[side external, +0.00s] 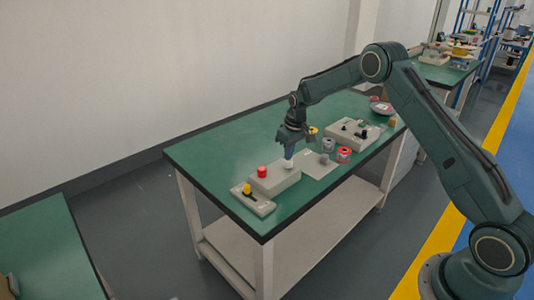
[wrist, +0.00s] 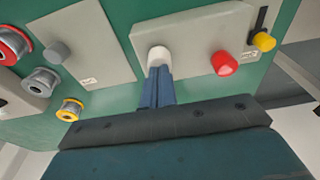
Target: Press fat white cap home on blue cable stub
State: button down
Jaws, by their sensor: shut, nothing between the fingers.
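The fat white cap (wrist: 158,54) stands on a light grey block (wrist: 196,42); in the side view the cap (side external: 289,163) is a small white spot on the block's right part. The blue cable stub is not visible; the cap may cover it. My gripper (wrist: 159,71) is shut and empty, its two blue fingers side by side. The fingertips overlap the cap's near edge in the wrist view. In the side view my gripper (side external: 288,151) points down just above the cap. I cannot tell whether the tips touch it.
A red cap (wrist: 226,64) stands on the same block, with a yellow cap (wrist: 264,41) beyond it. A grey cap (wrist: 57,52) stands on a flat plate on the other side. Several ringed spools (wrist: 40,82) and a second block (side external: 354,132) sit farther along the green table (side external: 215,150).

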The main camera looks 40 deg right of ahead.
jog(key=shift+s+f, duration=0.15)
jog(key=shift+f, duration=0.65)
dwell(0.8)
jog(key=shift+r, duration=0.15)
jog(key=shift+r, duration=3.55)
jog(key=shift+r, duration=0.1)
